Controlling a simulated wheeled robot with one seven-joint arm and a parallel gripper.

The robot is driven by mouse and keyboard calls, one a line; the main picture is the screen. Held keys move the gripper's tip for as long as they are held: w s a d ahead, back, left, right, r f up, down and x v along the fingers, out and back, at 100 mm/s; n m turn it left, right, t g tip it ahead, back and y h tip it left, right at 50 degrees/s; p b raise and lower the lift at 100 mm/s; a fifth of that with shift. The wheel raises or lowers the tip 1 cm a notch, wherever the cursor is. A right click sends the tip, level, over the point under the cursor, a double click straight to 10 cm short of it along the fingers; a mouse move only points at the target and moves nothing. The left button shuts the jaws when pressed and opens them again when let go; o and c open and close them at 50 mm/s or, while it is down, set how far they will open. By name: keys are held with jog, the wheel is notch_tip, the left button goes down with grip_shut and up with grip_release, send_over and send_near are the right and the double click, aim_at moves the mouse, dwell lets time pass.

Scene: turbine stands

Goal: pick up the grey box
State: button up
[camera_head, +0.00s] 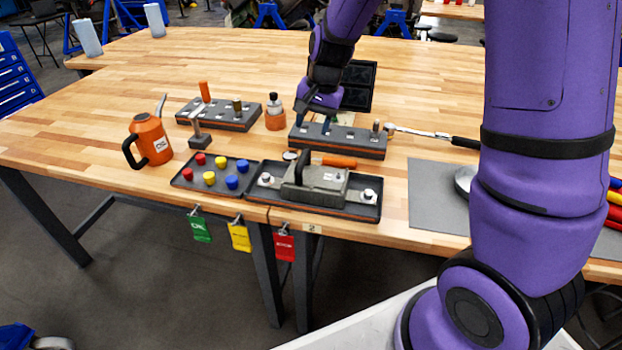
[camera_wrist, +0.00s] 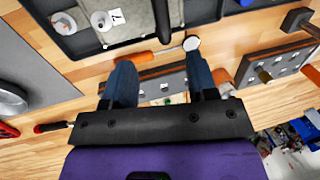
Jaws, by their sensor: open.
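The grey box (camera_head: 328,188) with a black handle on top sits in a dark tray (camera_head: 283,208) near the table's front edge. In the wrist view the grey box (camera_wrist: 137,28) is partly in frame at the top, with its black handle crossing it. My gripper (camera_head: 316,128) is behind the box in the head view, over a dark peg block (camera_head: 365,146). In the wrist view my gripper (camera_wrist: 160,72) has its two blue fingers spread apart, with the peg block (camera_wrist: 150,88) beneath and between them. The fingers are apart from the grey box, and nothing is held.
An orange-handled tool (camera_head: 340,162) lies between the tray and peg block. A tray of coloured caps (camera_head: 188,184), an orange can (camera_head: 150,141), another peg block (camera_head: 240,121) and an orange bottle (camera_head: 275,119) stand left. A grey mat (camera_head: 432,200) lies right.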

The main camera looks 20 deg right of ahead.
aim_at(304, 155)
jog(key=f, duration=0.4)
jog(key=w+a+f, duration=0.1)
jog(key=f, duration=0.1)
jog(key=shift+w, duration=0.1)
jog(key=shift+w+a+f, duration=0.1)
jog(key=shift+a+f, duration=0.1)
jog(key=shift+f, duration=0.65)
jog(key=shift+a+f, duration=0.2)
jog(key=shift+f, duration=0.65)
jog(key=shift+w+a+f, duration=0.1)
jog(key=shift+a+f, duration=0.1)
jog(key=shift+f, duration=0.65)
jog(key=shift+c, duration=0.3)
grip_shut()
